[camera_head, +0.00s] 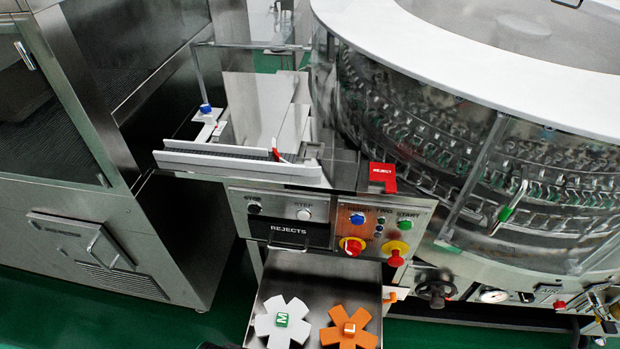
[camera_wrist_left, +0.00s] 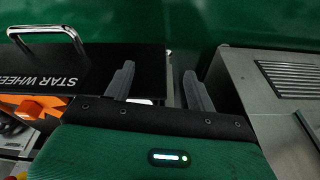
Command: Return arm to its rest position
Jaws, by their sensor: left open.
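My left gripper (camera_wrist_left: 158,78) shows in the left wrist view with its two grey fingers apart and nothing between them. Neither of my grippers can be made out in the head view. My right gripper is in neither view.
The rotary washer (camera_head: 430,110) fills the upper right. A control panel (camera_head: 385,220) with buttons stands in front. Below it, an open drawer (camera_head: 325,270) holds a white star wheel (camera_head: 265,325) and an orange one (camera_head: 365,338). A steel cabinet (camera_head: 100,235) stands left.

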